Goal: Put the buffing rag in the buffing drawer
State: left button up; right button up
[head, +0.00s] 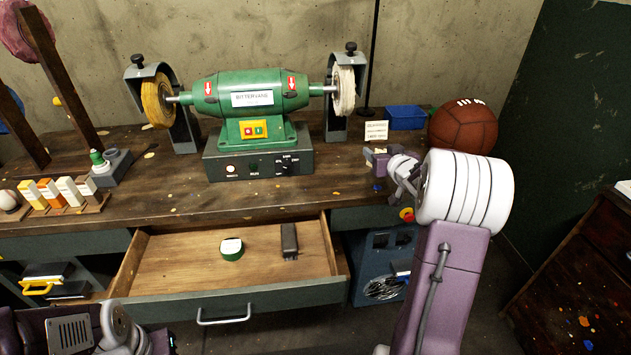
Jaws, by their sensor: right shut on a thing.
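The open drawer (187,263) is pulled out from under the bench, below the green buffing machine (250,95). It holds a round green tin (231,249) and a dark brush-like block (289,240), with bare wood around them. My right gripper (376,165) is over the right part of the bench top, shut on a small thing. That thing is mostly hidden by the gripper; it appears to be the buffing rag, though its shape is unclear. I see no rag elsewhere. My left arm shows at the bottom left, in front of the drawer; its jaws cannot be made out.
A brown leather ball (463,127), a blue tray (405,117) and a small card (376,131) are behind my right gripper.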

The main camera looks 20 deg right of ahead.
aim_at(172, 275)
jog(key=l+u, duration=0.1)
jog(key=u, duration=0.8)
jog(key=k+l+u, duration=0.1)
jog(key=u, duration=0.35)
jog(key=l+u, duration=0.1)
jog(key=u, duration=0.35)
jog(key=k+u, duration=0.1)
jog(key=u, duration=0.75)
jog(key=k+u, duration=0.1)
jog(key=u, duration=0.35)
jog(key=k+l+z, duration=0.15)
jog(key=z, duration=0.25)
jog(key=k+l+z, duration=0.2)
jog(key=z, duration=0.15)
jog(key=k, duration=0.05)
